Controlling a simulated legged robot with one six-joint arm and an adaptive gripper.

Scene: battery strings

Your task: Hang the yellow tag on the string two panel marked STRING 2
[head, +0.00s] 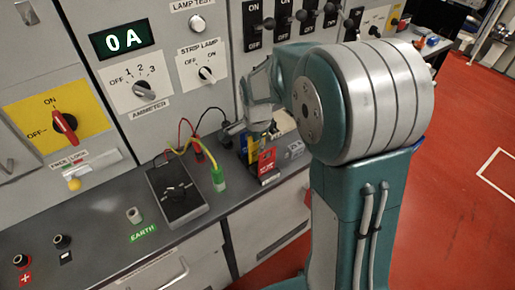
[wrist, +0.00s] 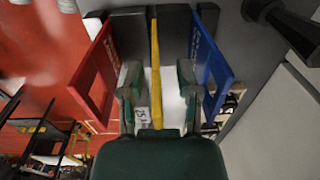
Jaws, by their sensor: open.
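In the wrist view the yellow tag (wrist: 156,70) stands edge-on as a thin upright strip between the two fingers of my gripper (wrist: 158,76). The fingers are open, one on each side of it, with gaps showing. A red tag (wrist: 95,75) stands to the left and a blue tag (wrist: 209,62) to the right, both outside the fingers. In the head view my gripper (head: 258,122) points down at the tags on the bench, where the red tag (head: 267,160) shows most clearly. I cannot make out a panel marked STRING 2 in either view.
A dark meter (head: 177,192) with red and yellow leads lies left of the tags, beside a green clip (head: 218,180). The cabinet has a 0 A display (head: 122,39), an ammeter knob (head: 144,89) and a yellow switch plate (head: 60,115). The red floor (head: 460,120) at right is clear.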

